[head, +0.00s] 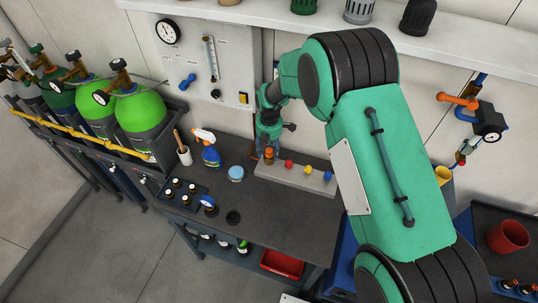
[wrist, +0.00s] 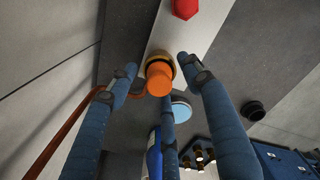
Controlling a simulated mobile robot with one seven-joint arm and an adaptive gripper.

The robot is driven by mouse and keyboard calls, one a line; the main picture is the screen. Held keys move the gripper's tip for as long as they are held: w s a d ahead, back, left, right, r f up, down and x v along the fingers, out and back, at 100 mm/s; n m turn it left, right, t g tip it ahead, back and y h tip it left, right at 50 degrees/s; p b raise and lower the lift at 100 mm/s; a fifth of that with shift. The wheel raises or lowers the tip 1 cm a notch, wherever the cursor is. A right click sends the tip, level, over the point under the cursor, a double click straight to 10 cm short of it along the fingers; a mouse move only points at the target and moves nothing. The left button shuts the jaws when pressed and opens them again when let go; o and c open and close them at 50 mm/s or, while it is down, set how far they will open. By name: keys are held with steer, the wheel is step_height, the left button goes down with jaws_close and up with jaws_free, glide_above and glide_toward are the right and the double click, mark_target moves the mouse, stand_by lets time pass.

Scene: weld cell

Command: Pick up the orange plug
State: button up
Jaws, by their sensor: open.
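The orange plug (head: 268,153) stands at the left end of a pale grey block (head: 300,178) on the dark workbench. In the wrist view the orange plug (wrist: 159,77) shows its round orange top above a darker collar. My gripper (head: 268,140) is over that end of the block. In the wrist view my gripper (wrist: 158,72) is open, with blue fingers on the left and right of the plug and a third blue finger below it. Gaps show between the side fingers and the plug. Whether the lower finger touches it I cannot tell.
A red plug (head: 289,164), a yellow plug (head: 308,170) and a blue plug (head: 328,175) stand along the same block. A blue-lidded jar (head: 236,173), a spray bottle (head: 207,150) and a tray of small bottles (head: 180,193) are to the left. The bench front is mostly clear.

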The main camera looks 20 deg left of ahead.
mark_target(269, 149)
steer(key=shift+c, duration=0.3)
steer(key=c, duration=1)
steer(key=shift+c, duration=0.2)
steer(key=shift+r, duration=0.8)
step_height(269, 149, up, 2)
steer(key=shift+r, duration=0.15)
steer(key=s+d+r, duration=0.1)
steer(key=s+d, duration=0.8)
steer(key=s, duration=0.4)
steer(key=shift+s, duration=0.15)
